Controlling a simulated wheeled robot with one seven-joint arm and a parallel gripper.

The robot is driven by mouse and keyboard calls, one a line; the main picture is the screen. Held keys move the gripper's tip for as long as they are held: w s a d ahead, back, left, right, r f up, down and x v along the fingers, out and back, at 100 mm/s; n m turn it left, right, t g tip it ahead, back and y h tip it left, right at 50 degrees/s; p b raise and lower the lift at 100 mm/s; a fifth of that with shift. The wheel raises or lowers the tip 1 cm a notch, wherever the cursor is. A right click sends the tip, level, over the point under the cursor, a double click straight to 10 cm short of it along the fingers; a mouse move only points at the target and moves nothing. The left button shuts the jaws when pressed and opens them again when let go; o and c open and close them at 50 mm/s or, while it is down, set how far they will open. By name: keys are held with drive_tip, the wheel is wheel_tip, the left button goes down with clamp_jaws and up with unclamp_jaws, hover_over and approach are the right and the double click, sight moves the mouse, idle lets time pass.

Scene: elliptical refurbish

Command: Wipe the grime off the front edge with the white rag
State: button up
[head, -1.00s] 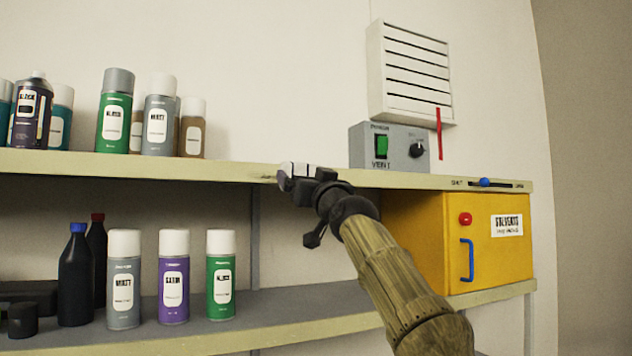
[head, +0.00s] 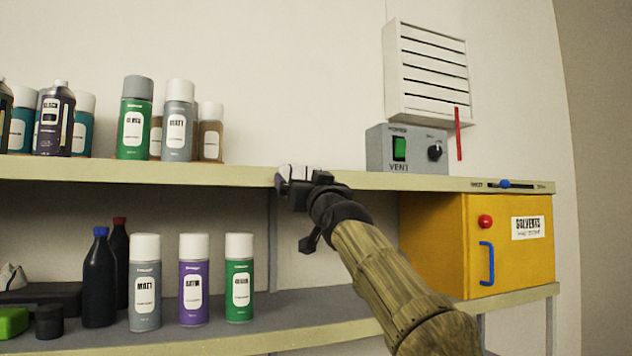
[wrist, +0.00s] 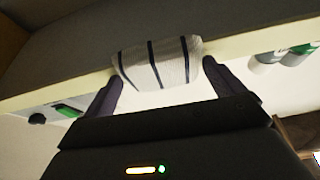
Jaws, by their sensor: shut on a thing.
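The white rag (wrist: 172,65) has dark stripes and sits between the two fingers of my gripper (wrist: 163,72) in the wrist view. It lies across the pale front edge (wrist: 245,42) of the upper shelf and appears to touch it. In the head view my gripper (head: 291,179) is at the middle of that front edge (head: 110,170), with a bit of the rag (head: 293,170) showing. My gripper is shut on the rag. I cannot make out grime on the visible edge; the stretch behind the rag and gripper is hidden.
Several spray cans (head: 135,118) stand on the upper shelf to the left. A grey vent switch box (head: 380,150) and a blue slider (head: 505,184) are to the right. Below are more cans (head: 194,280), dark bottles (head: 98,280) and a yellow solvents cabinet (head: 440,245).

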drive_tip(key=shift+a, duration=0.35)
drive_tip(key=a+p, duration=0.1)
drive_tip(key=s+a+p, duration=0.1)
drive_tip(key=a, duration=0.1)
drive_tip(key=shift+a+f, duration=0.1)
drive_tip(key=shift+a, duration=0.05)
idle(0.4)
drive_tip(key=shift+a+p, duration=0.1)
drive_tip(key=shift+p, duration=0.2)
